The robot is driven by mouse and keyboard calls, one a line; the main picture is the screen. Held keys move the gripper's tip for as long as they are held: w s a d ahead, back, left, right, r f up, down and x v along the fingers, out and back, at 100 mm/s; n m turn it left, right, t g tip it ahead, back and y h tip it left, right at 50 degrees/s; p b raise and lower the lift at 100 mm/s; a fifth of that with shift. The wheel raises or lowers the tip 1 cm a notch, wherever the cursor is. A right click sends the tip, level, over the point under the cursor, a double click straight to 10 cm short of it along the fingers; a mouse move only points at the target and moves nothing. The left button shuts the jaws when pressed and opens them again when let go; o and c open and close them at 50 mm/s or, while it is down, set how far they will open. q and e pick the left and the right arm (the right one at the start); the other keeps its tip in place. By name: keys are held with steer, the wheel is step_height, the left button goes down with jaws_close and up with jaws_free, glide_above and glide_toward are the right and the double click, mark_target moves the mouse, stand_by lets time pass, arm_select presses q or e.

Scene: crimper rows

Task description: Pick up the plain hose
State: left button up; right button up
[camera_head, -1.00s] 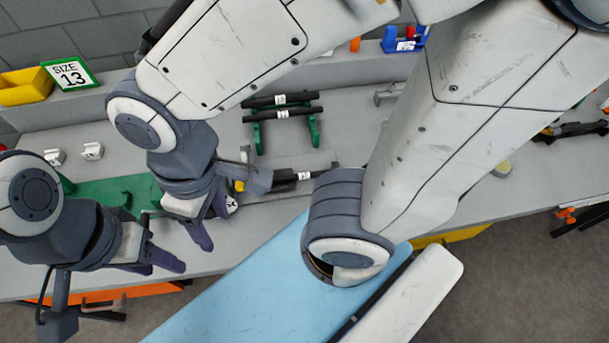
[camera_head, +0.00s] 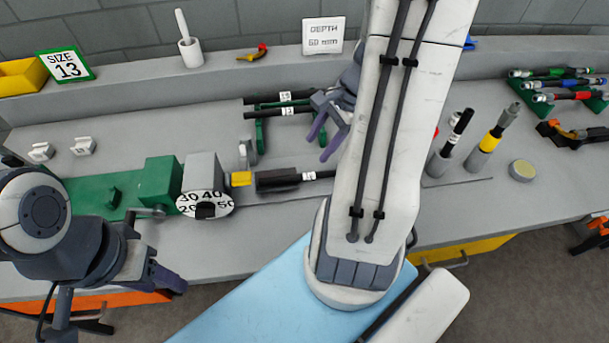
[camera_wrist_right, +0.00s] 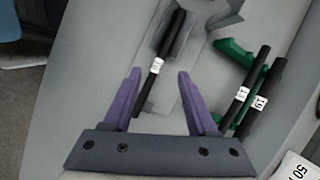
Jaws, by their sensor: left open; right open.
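Two black hoses with white labels lie across a green stand (camera_head: 261,136): a rear hose (camera_head: 262,99) and a front hose (camera_head: 262,115). In the right wrist view their labels look like 19 on one hose (camera_wrist_right: 276,78) and 13 on the other (camera_wrist_right: 257,66). I cannot tell which is the plain hose. My right gripper (camera_head: 321,147) is open and empty right of the stand. My left gripper (camera_head: 168,282) is open at the bench's front left.
A numbered dial (camera_head: 206,204) sits on the machine's front. A depth sign (camera_head: 323,36) and a white cup (camera_head: 190,53) stand on the back ledge. Upright hose holders (camera_head: 476,160) and a rack of coloured hoses (camera_head: 560,90) are at right. My right arm hides mid-bench.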

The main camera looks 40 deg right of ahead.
steer(key=s+d+f+m+t, duration=0.1)
steer(key=s+d+f+m, duration=0.2)
steer(key=d+m, duration=0.15)
steer(key=b, duration=0.2)
glide_above(322, 173)
steer(key=s+d, duration=0.2)
step_height(322, 173, down, 5)
steer(key=shift+r, duration=0.15)
steer(key=b+x, duration=0.2)
steer(key=x, duration=0.2)
steer(key=shift+a+f, duration=0.2)
steer(key=shift+f, duration=0.2)
jaws_close()
